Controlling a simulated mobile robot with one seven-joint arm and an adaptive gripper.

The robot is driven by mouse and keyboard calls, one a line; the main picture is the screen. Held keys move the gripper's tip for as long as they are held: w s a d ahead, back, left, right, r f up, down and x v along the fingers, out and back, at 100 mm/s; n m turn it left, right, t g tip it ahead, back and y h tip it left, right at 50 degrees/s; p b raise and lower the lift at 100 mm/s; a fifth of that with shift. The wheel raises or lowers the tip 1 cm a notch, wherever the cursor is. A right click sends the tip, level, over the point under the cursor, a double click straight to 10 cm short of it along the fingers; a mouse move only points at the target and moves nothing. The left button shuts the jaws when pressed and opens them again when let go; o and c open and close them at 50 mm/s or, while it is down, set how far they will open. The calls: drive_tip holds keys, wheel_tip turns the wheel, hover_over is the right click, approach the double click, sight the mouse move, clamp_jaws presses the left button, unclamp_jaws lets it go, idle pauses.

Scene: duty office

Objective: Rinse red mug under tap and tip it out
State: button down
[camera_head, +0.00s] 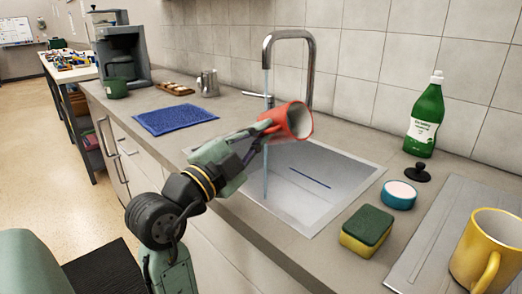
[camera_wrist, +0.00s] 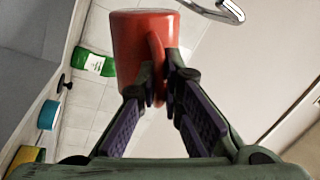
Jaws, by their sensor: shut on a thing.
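The red mug (camera_head: 289,121) is held in the air above the sink (camera_head: 315,185), tipped on its side with its mouth facing right in the head view. My gripper (camera_head: 262,131) is shut on the mug's handle, which shows between the fingers in the wrist view (camera_wrist: 159,88). The chrome tap (camera_head: 290,38) is running. Its thin stream (camera_head: 266,165) falls past the mug's base end and the fingers into the sink. I cannot tell whether the water touches the mug. The inside of the mug is mostly hidden.
A green soap bottle (camera_head: 426,118), black plug (camera_head: 417,173), teal round tub (camera_head: 398,194), sponge (camera_head: 367,231) and yellow mug (camera_head: 486,250) stand right of the sink. A blue cloth (camera_head: 175,119), metal jug (camera_head: 208,83) and green mug (camera_head: 115,87) are left.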

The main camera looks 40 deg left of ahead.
drive_tip(key=shift+a+r+m+h+b, duration=0.2)
drive_tip(key=shift+m+h+b, duration=0.1)
drive_tip(key=shift+m+b, duration=0.8)
drive_tip(key=shift+a+r+m+h+b, duration=0.1)
drive_tip(key=shift+r+m+h+b, duration=0.2)
drive_tip(key=shift+m+b, duration=0.75)
drive_tip(key=shift+a+r+m+h+b, duration=0.15)
drive_tip(key=shift+m+h+b, duration=0.15)
drive_tip(key=shift+m+b, duration=0.8)
drive_tip(key=r+m+h+b, duration=0.1)
drive_tip(key=m+b, duration=0.2)
drive_tip(key=shift+r+h, duration=0.1)
drive_tip(key=shift+h, duration=0.2)
drive_tip(key=shift+r+m+h, duration=0.3)
drive_tip(key=shift+r+m, duration=0.15)
drive_tip(key=shift+m, duration=0.7)
